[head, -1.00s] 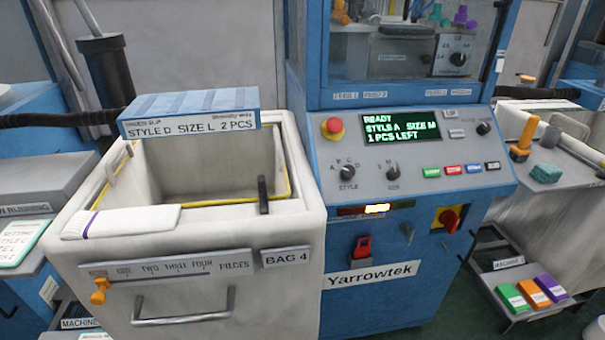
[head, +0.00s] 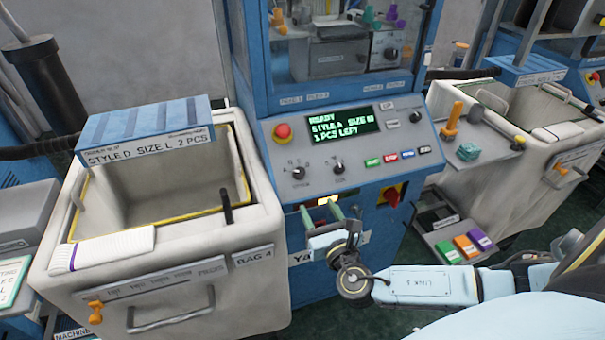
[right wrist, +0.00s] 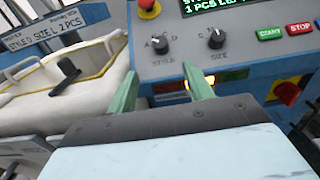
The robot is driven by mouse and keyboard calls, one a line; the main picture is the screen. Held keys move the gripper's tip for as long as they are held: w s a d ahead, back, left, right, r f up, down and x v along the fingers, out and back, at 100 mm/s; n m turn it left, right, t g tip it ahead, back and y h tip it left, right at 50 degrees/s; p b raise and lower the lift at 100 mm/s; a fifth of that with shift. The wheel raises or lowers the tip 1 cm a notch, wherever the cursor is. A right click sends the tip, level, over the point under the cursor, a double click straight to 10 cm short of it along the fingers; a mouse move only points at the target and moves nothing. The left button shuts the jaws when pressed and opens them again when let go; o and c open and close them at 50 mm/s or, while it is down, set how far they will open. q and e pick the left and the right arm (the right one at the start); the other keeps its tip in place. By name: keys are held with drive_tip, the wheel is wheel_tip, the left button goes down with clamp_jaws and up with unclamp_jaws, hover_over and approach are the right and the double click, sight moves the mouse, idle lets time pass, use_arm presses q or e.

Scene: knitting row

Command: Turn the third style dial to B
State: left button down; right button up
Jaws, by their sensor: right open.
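The blue machine has a black style dial (head: 298,173) on its sloped panel, with letters around it; the dial also shows in the right wrist view (right wrist: 163,46). Its pointer setting is too small to read surely. The display (head: 342,125) shows READY, a style, a size and 1 PCS LEFT. My right gripper (head: 321,212) is in front of the panel, below the dials. Its two green fingers are apart and empty, and in the right wrist view the gripper (right wrist: 160,70) points toward the style dial without touching it. My left gripper is not in view.
A size dial (head: 338,168) sits right of the style dial. A red emergency button (head: 283,132) is above left. Coloured push buttons and a red rotary switch (head: 391,194) lie to the right. A white bin (head: 268,215) with a blue-topped sign stands left.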

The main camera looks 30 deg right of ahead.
sight(299, 175)
drive_tip(key=x, duration=1.2)
drive_tip(key=shift+w+d+f, duration=0.1)
drive_tip(key=shift+f, duration=0.05)
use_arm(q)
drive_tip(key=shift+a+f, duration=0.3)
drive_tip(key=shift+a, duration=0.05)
use_arm(e)
drive_tip(key=c, duration=1)
drive_tip(key=shift+o, duration=0.2)
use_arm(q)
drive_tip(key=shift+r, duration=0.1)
use_arm(e)
drive_tip(key=shift+m+h, duration=0.3)
drive_tip(key=shift+m, duration=0.1)
drive_tip(key=m+h, duration=0.1)
drive_tip(key=m+g+h, duration=0.1)
drive_tip(key=m, duration=0.1)
drive_tip(key=m+g+h, duration=0.1)
drive_tip(key=shift+w+a+m+h, duration=0.1)
drive_tip(key=shift+a+m+h, duration=0.2)
drive_tip(key=shift+a, duration=0.05)
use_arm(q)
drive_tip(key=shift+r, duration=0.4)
use_arm(e)
drive_tip(key=shift+w+a+m+g+h, duration=0.1)
drive_tip(key=shift+m+g+h, duration=0.75)
drive_tip(key=shift+m, duration=0.4)
drive_tip(key=shift+w+a+m+g+h, duration=0.1)
drive_tip(key=shift+m+g+h, duration=0.7)
drive_tip(key=shift+m, duration=0.75)
